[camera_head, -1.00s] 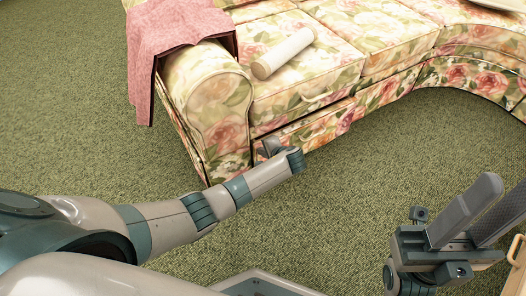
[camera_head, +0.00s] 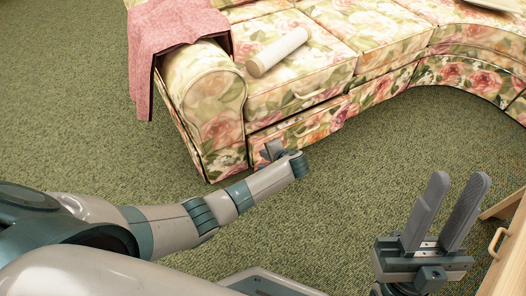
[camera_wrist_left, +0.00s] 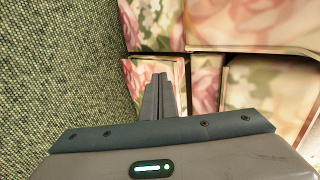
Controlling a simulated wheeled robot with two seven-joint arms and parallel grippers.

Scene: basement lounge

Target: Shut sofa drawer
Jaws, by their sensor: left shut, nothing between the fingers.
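The floral sofa (camera_head: 215,100) has a drawer (camera_head: 325,122) low in its front, under the left seat. The drawer front looks close to the sofa front, with a dark seam along its top; I cannot tell whether it is fully in. My left gripper (camera_head: 271,150) is shut and empty at the drawer's left end, near the armrest. In the left wrist view its closed fingertips (camera_wrist_left: 163,80) point at the floral panels (camera_wrist_left: 206,82); contact is unclear. My right gripper (camera_head: 452,190) is open and empty above the carpet, away from the sofa.
A pink blanket (camera_head: 172,45) hangs over the armrest. A pale cylindrical cushion (camera_head: 277,52) lies on the seat. A wooden piece of furniture with a handle (camera_head: 498,242) stands at the lower right. Green carpet (camera_head: 340,200) is clear between it and the sofa.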

